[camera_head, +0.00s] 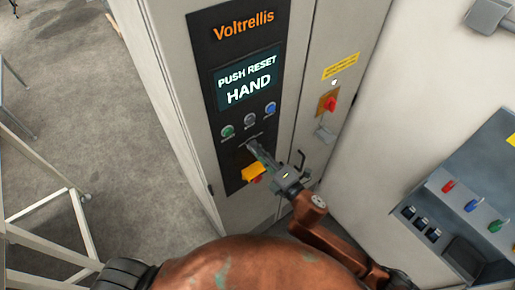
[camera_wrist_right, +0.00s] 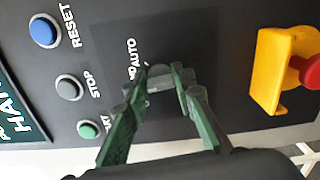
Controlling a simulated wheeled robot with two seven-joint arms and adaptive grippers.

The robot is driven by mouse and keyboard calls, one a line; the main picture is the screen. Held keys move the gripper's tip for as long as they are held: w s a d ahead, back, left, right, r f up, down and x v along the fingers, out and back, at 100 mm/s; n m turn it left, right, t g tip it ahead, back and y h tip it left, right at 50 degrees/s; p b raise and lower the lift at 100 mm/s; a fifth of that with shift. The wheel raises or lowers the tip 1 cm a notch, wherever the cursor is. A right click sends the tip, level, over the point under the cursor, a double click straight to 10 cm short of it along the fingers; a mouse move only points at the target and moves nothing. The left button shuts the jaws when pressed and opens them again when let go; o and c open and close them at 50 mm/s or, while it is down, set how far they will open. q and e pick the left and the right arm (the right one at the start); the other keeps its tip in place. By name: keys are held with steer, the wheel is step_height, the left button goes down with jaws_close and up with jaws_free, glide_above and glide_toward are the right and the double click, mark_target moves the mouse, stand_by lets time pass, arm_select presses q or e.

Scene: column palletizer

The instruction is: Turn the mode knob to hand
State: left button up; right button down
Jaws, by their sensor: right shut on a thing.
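The mode knob (camera_wrist_right: 160,76) sits on the dark control panel, below the row of buttons in the head view. My right gripper (camera_head: 254,148) reaches it from the lower right, and its fingers are shut on the knob, one on each side, in the right wrist view (camera_wrist_right: 167,84). The fingers hide much of the knob, so its exact pointing is hard to tell. The label beside it shows AUTO and part of another word ending in ND. The display (camera_head: 249,80) reads PUSH RESET, HAND. My left gripper is not in view.
Green start (camera_wrist_right: 88,129), grey stop (camera_wrist_right: 69,87) and blue reset (camera_wrist_right: 45,30) buttons sit near the knob. A red emergency button (camera_wrist_right: 311,71) with a yellow guard (camera_wrist_right: 280,72) is close on the other side. A red switch (camera_head: 329,103) is on the cabinet.

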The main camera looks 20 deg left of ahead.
steer(key=shift+m, duration=0.6)
steer(key=c, duration=1.6)
jaws_free()
steer(key=v, duration=1.2)
